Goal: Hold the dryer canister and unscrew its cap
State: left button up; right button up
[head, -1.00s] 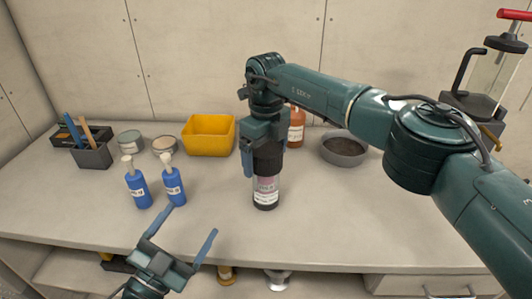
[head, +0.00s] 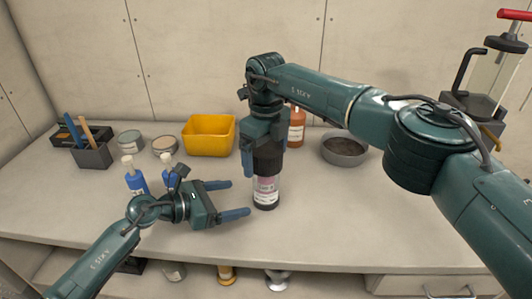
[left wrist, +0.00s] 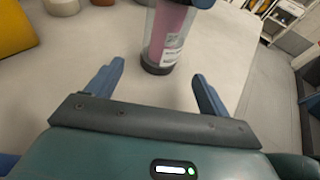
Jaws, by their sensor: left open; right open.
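The dryer canister (head: 266,190) stands upright on the counter, with a pinkish body, a white label and a dark base. Its dark cap (head: 268,158) is at the top, just below my right gripper (head: 265,145), which comes down from above with its fingers at the cap. The right gripper is open. My left gripper (head: 240,199) is open and low over the counter, left of the canister, its fingers pointing at it. In the left wrist view the canister (left wrist: 168,38) stands ahead, between and beyond the two open fingers (left wrist: 158,85). The cap is out of that view.
Two blue bottles (head: 137,182) stand close behind my left arm, partly hidden. A yellow bin (head: 209,135), round tins (head: 131,141), an orange bottle (head: 296,127) and a grey bowl (head: 344,149) stand farther back. The counter right of the canister is clear.

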aim_at(255, 194)
pick_arm(q)
jog(key=x, duration=0.9)
jog(key=c, duration=0.9)
pick_arm(e)
jog(key=shift+c, duration=0.4)
jog(key=c, duration=1.1)
pick_arm(q)
jog(key=o, duration=0.3)
jog(key=c, duration=0.8)
